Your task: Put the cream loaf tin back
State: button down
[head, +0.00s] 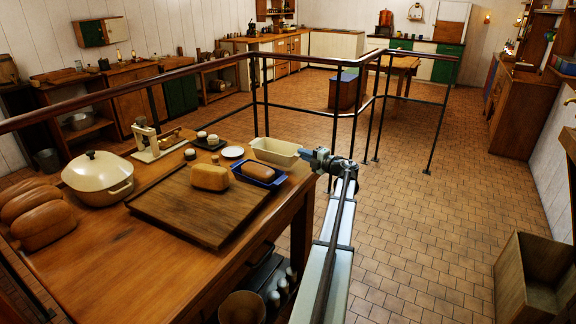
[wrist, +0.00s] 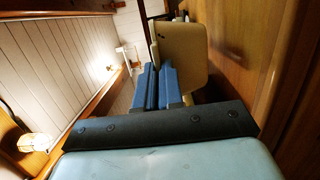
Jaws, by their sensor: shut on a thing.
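The cream loaf tin (head: 276,151) is at the far right corner of the wooden table, just left of my gripper (head: 307,157). It looks empty and roughly level. In the wrist view, the cream tin (wrist: 181,48) shows at the tips of the blue fingers of my gripper (wrist: 158,68), which are close together. My gripper is shut on the tin's near end wall. I cannot tell whether the tin's base touches the tabletop.
A blue tin (head: 240,174) with a loaf stands close in front of the cream tin. A loaf (head: 210,177) sits on a dark board (head: 195,218). A dark railing (head: 254,95) runs behind the table.

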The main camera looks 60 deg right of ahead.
aim_at(295, 160)
notch_tip(295, 160, up, 5)
jog(key=shift+h, duration=0.3)
jog(key=shift+a+f, duration=0.15)
jog(key=shift+f, duration=2.15)
jog(key=shift+a+f, duration=0.1)
jog(key=shift+f, duration=2.4)
jog(key=c, duration=1.3)
grip_release()
jog(key=shift+o, duration=0.2)
jog(key=shift+r, duration=0.15)
jog(key=shift+s+a, duration=0.1)
jog(key=shift+s, duration=0.25)
jog(key=v, duration=1.1)
jog(key=shift+s, duration=0.15)
